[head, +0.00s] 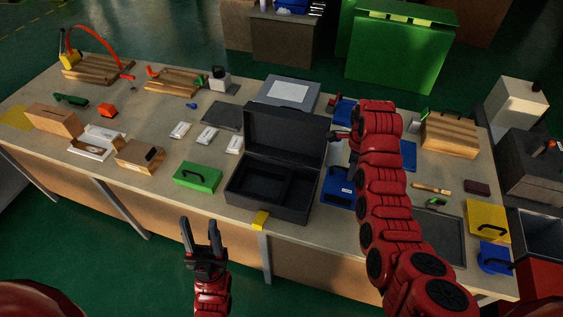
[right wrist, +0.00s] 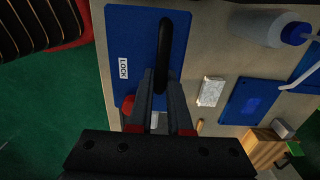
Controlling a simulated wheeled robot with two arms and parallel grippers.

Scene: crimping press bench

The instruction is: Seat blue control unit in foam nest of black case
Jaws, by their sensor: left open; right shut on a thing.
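The black case (head: 238,185) stands open on the bench in the head view, lid raised at the back. Its dark foam nest (head: 262,184) shows an empty recess. The blue control unit (head: 335,191) is just right of the case, partly covered by my right arm. In the right wrist view the unit (right wrist: 130,35) has a black handle and a LOCK label. My right gripper (right wrist: 161,76) is shut on that handle. I cannot tell whether the unit touches the bench. My left gripper (head: 201,238) is open and empty, in front of the bench edge.
A wooden rack (head: 450,136) and a dark tray (head: 440,232) lie to the right. A white bottle (right wrist: 262,25) shows in the right wrist view.

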